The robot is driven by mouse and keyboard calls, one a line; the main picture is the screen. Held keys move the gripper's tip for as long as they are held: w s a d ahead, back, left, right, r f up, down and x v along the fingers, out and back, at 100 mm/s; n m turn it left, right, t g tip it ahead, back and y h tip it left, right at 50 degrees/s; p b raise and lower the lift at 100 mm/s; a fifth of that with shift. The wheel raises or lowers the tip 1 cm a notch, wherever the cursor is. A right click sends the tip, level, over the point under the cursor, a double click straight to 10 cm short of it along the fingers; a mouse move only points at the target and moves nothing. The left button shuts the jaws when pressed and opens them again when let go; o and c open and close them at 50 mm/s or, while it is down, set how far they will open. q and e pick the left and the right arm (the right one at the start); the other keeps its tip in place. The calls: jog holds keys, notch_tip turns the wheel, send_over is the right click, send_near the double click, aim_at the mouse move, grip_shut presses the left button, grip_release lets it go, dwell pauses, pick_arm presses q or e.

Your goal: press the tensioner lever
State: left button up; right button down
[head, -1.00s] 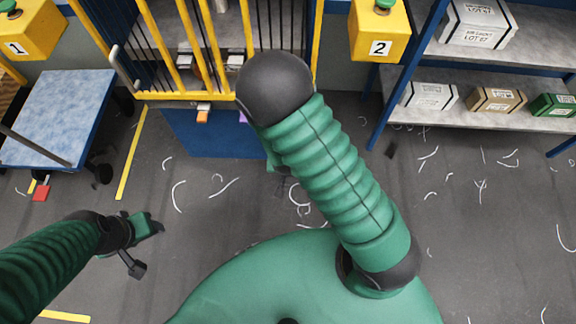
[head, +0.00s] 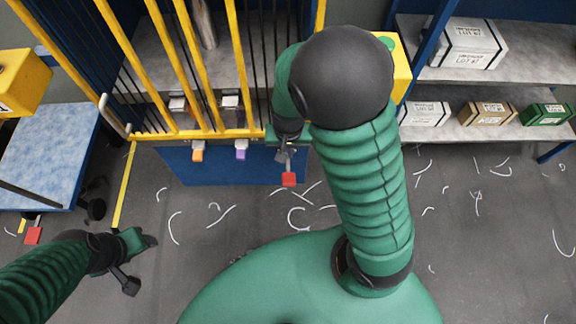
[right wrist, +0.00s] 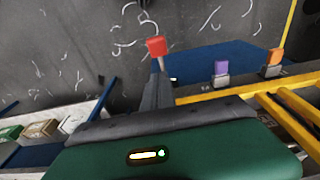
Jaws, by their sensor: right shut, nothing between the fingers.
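Three small coloured ends show low at the front of the yellow-framed machine: an orange one (head: 197,152), a purple one (head: 241,151) and a red one (head: 289,180) on a thin stem. No label tells which is the tensioner lever. My right gripper (head: 285,152) is shut and empty, close to the red end's stem. In the right wrist view the red end (right wrist: 156,47) shows just beyond my grey fingers (right wrist: 155,92); I cannot tell whether they touch. The purple (right wrist: 221,68) and orange (right wrist: 275,56) ends stand to the right there. My left gripper (head: 140,242) hangs over the floor, its jaws unclear.
A blue-topped cart (head: 45,150) with a red pedal (head: 33,236) stands at the left. Yellow bars and a handle (head: 112,115) front the machine. A shelf (head: 475,130) with boxes is at the right. Pale scraps lie on otherwise clear floor.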

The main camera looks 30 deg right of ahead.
jog(key=b, duration=0.4)
send_over(290, 176)
jog(key=d, duration=0.1)
jog(key=f, duration=0.9)
jog(key=shift+w, duration=0.35)
jog(key=f, duration=0.1)
jog(key=a+f+b, duration=0.1)
jog(key=f, duration=0.2)
jog(key=shift+s+a+b, duration=0.15)
jog(key=shift+s+b, duration=0.2)
jog(key=shift+s+a+f, duration=0.15)
jog(key=shift+s+f, duration=0.05)
jog(key=shift+f, duration=0.1)
pick_arm(q)
jog(key=s+x, duration=0.1)
jog(key=x, duration=0.5)
jog(key=shift+d+f, duration=0.25)
jog(key=shift+d, duration=0.05)
jog(key=shift+d, duration=0.2)
pick_arm(e)
jog(key=shift+d+f, duration=0.1)
jog(key=shift+d, duration=0.15)
